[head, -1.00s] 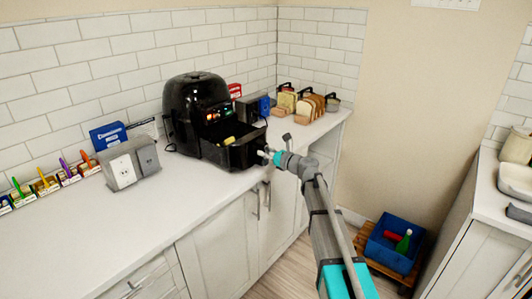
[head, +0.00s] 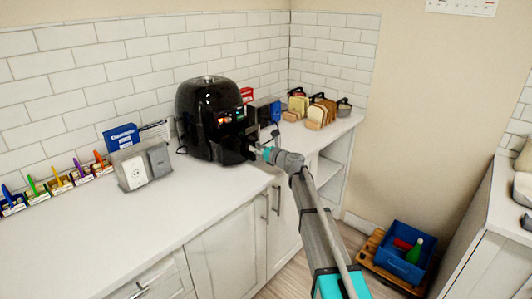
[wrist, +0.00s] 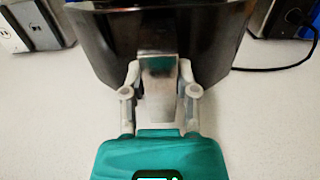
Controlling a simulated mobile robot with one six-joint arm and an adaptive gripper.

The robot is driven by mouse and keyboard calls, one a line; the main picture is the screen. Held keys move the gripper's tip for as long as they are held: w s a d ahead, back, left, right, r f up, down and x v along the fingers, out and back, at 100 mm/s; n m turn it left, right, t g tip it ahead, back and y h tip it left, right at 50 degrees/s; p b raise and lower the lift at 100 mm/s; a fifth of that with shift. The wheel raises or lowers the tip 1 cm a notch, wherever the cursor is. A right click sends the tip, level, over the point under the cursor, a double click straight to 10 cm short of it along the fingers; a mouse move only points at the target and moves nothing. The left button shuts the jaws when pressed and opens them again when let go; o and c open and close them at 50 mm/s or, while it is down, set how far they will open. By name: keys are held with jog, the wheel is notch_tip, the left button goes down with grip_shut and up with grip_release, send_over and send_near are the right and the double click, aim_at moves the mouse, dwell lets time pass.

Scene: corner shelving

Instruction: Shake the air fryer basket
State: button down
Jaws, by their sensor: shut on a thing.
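The black air fryer (head: 205,105) stands on the white counter against the tiled wall, its display lit. Its basket (head: 236,152) sits at the lower front, in or nearly in the body; no open interior shows. My gripper (head: 257,150) is at the basket's front, with the arm reaching in from the lower right. In the wrist view, my gripper (wrist: 159,78) is shut on the basket's handle (wrist: 160,95), one finger on each side. The dark basket front (wrist: 105,45) fills the top of that view. Any food inside is hidden.
A wooden rack with bread (head: 320,112) is in the corner. A blue crate (head: 404,255) sits low at right. The front counter is clear.

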jog(key=shift+c, duration=1.8)
grip_release()
jog(key=shift+s, duration=0.1)
jog(key=v, duration=1.2)
